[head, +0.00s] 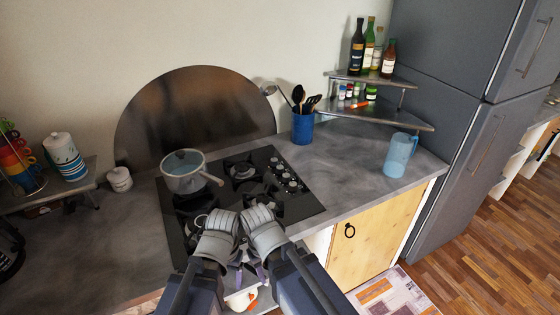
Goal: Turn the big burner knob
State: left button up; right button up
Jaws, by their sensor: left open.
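The burner knobs (285,176) are several small pale knobs in a row along the right side of the black gas hob (308,206). They show in the head view, and nothing covers them. I cannot tell from their look which one is the big burner's. My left gripper (218,220) is open over the front part of the hob, to the left of and nearer than the knobs. My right gripper (260,217) is close beside it, and its jaw state is unclear. Neither gripper touches a knob. My grippers and arms hide part of the front burners.
A pot (184,180) with a handle stands on the back left burner. A blue utensil holder (302,128) stands behind the knobs, and a blue jug (399,156) stands at the right. The grey counter (350,185) between hob and jug is clear.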

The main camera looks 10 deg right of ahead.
aim_at(279, 169)
jog(key=i+l, duration=0.8)
jog(key=i, duration=0.15)
jog(key=k+z, duration=0.05)
